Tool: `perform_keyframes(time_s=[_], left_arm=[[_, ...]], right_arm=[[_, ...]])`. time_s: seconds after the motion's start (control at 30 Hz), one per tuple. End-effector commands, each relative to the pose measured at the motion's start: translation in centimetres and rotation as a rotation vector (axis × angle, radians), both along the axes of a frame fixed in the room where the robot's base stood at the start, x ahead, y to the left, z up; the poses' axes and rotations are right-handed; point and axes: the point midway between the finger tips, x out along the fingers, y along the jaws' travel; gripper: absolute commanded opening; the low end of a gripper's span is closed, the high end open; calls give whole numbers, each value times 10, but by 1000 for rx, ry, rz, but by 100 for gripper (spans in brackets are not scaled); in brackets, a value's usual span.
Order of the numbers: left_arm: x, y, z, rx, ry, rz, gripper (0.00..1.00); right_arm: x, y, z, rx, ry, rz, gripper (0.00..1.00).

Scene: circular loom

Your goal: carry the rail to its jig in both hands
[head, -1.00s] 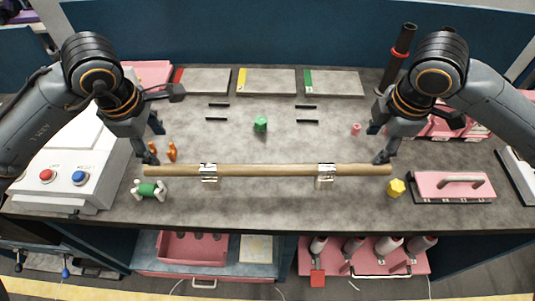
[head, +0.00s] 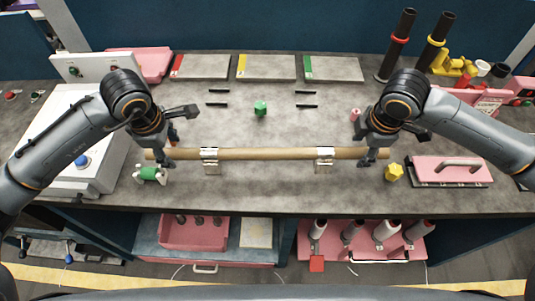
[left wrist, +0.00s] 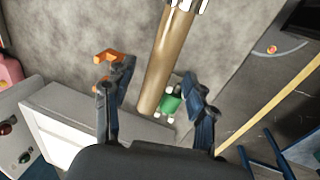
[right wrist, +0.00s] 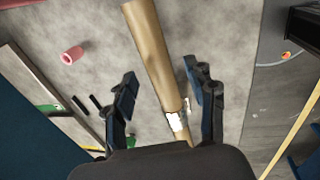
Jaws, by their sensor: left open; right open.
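The rail (head: 265,154) is a long tan rod lying left to right near the front of the grey bench, in two metal holders (head: 210,160) (head: 324,160). My left gripper (head: 167,156) is open at the rail's left end; in the left wrist view the rail (left wrist: 165,65) shows between its fingers (left wrist: 152,78). My right gripper (head: 374,156) is open at the right end; in the right wrist view the rail (right wrist: 152,50) runs between its fingers (right wrist: 162,85). I cannot tell if any finger touches it. Which fixture is the jig is not certain; dark bars (head: 217,104) (head: 306,105) lie behind the rail.
A green-and-white spool piece (head: 151,175) lies by the left end, a yellow piece (head: 394,172) by the right end. Grey plates (head: 268,67) line the back.

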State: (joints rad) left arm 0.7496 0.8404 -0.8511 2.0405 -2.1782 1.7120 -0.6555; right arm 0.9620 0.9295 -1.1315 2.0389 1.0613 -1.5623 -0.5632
Motion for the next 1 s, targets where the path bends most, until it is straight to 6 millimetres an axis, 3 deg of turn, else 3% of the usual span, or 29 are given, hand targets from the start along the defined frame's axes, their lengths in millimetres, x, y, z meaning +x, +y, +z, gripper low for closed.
perform_keyframes(time_s=[0.23, 0.63, 0.9, 1.0], left_arm=[[5, 0, -29, 0, 2, 0, 56], [6, 0, -34, 0, 0, -2, 56], [6, 0, -33, 0, 0, -1, 1], [6, 0, -33, 0, 0, -1, 0]], right_arm=[[5, 0, -28, 1, 1, 0, 56], [7, 0, -33, 0, 0, 1, 56], [7, 0, -33, 0, 0, 1, 1], [7, 0, -33, 0, -1, 1, 0]])
